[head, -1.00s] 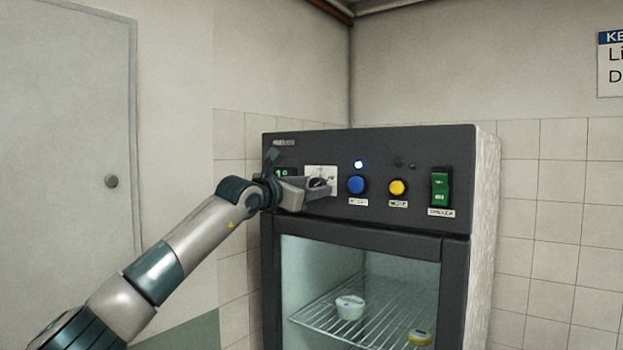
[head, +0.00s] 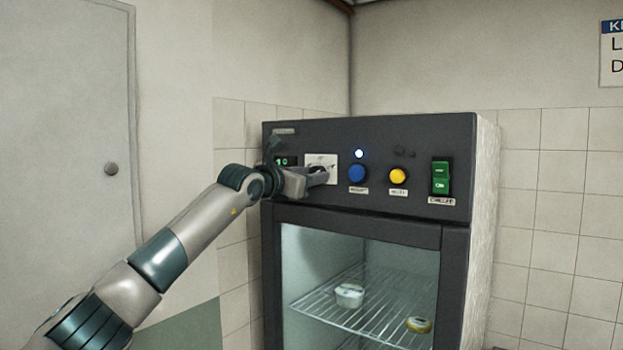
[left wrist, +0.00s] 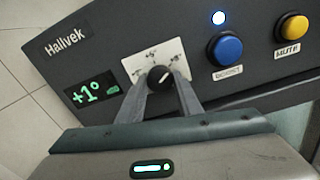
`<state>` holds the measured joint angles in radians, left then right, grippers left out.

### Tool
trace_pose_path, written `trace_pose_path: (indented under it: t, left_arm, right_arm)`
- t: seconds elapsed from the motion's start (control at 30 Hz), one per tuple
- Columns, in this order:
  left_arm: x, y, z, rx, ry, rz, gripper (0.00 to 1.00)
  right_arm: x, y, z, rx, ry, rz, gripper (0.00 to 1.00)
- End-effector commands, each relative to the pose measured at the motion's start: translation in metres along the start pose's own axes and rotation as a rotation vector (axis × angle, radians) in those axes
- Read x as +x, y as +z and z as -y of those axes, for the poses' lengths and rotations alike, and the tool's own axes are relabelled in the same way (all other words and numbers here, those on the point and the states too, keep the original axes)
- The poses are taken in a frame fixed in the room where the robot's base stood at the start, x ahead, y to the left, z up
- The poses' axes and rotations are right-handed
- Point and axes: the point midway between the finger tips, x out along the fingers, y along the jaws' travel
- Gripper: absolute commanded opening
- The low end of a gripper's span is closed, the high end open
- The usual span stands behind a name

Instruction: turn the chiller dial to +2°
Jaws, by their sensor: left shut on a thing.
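The chiller dial (left wrist: 160,77) is a black round knob with a light pointer mark, on a white scale plate (left wrist: 148,61) in the left wrist view. The mark points up and to the right in that view. In the head view the plate (head: 321,162) shows, with the dial mostly hidden by my gripper. The head view shows the left gripper (head: 318,177) at the panel. My right gripper is not in view.
Right of the dial are a blue button (head: 357,174) with a lit blue lamp above it, a yellow button (head: 398,176) and a green switch (head: 440,178). Below is the chiller's glass door (head: 360,285), with two jars (head: 350,295) on a wire shelf. A grey door (head: 65,160) is at left.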

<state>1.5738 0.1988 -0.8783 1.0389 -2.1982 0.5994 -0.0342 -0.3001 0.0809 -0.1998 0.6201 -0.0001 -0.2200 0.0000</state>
Motion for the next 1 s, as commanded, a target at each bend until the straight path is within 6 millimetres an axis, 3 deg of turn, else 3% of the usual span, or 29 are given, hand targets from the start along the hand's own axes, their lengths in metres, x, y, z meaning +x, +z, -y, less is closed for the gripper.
trace_pose_path:
  t: [0.27,0.6,1.0]
  left_arm:
    - [0.000,-0.004,0.002,-0.133,-0.001,-0.002,0.10]
    - [0.000,-0.004,0.001,-0.425,-0.004,-0.012,0.10]
    - [-0.001,-0.001,-0.001,-0.805,-0.007,-0.026,0.10]
  right_arm:
    - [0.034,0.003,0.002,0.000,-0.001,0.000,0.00]
    - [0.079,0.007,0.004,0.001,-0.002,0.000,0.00]
    - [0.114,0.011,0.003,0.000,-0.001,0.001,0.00]
